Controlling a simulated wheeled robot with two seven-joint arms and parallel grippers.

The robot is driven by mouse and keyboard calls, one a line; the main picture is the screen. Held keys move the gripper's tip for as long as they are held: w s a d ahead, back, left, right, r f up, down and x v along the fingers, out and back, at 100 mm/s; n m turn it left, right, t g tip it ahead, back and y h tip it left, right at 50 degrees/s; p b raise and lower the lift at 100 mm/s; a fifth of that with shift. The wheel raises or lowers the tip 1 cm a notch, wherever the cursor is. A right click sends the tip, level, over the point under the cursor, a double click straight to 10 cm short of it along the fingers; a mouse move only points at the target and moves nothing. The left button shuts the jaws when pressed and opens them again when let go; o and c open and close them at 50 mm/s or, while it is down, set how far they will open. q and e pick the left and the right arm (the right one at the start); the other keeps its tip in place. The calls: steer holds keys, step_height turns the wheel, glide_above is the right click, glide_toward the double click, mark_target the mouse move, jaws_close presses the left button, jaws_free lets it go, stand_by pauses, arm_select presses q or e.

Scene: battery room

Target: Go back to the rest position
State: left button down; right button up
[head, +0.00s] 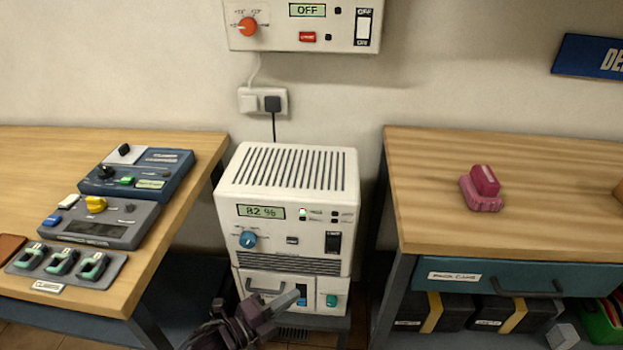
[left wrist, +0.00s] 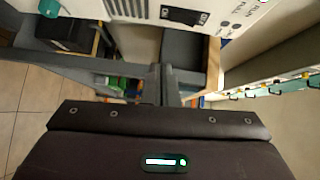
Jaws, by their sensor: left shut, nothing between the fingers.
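My left gripper (head: 287,300) comes in at the bottom middle of the head view, dark with a pale grey tip. It is shut and empty. It is in front of the lower drawer section (head: 318,296) of a white power unit (head: 290,195) and hides part of it. I cannot tell whether it touches the unit. The unit's display reads 82 %. In the left wrist view the dark body of my own arm fills the lower part, and the white unit (left wrist: 215,8) shows at the top. My right gripper is not in view.
The left table (head: 150,275) holds blue-grey devices (head: 100,222) and a tray of clamps (head: 66,263). The right table (head: 420,190) holds a pink block (head: 484,185). A wall box (head: 303,25) showing OFF hangs above. Dark cases (head: 435,311) sit under the right table.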

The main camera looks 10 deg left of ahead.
arm_select(q)
steer(key=a+f+n+y+p, duration=0.2)
steer(key=a+f+n+y, duration=0.25)
steer(key=f, duration=0.25)
steer(key=a+f+n+y+p, duration=0.2)
steer(key=a+f+n+y, duration=0.1)
steer(key=a+f+n, duration=0.3)
steer(key=s+a+f+n+g+y+p, duration=0.25)
steer(key=s+a+f+n+g, duration=0.2)
steer(key=s+f, duration=0.55)
steer(key=s+f+n+g+p, duration=0.1)
steer(key=s+f+n+g, duration=0.1)
steer(key=s, duration=0.7)
steer(key=s+d+f+n+g+y+p, duration=0.1)
steer(key=s+f+n, duration=0.3)
steer(key=s, duration=0.5)
steer(key=s+f+n+g+y, duration=0.1)
steer(key=s+f+n+g, duration=0.2)
steer(key=s, duration=0.7)
step_height(320, 180, down, 3)
steer(key=shift+d+r+g+p, duration=0.2)
steer(key=shift+d+g+p, duration=0.15)
steer(key=shift+g+p, duration=0.1)
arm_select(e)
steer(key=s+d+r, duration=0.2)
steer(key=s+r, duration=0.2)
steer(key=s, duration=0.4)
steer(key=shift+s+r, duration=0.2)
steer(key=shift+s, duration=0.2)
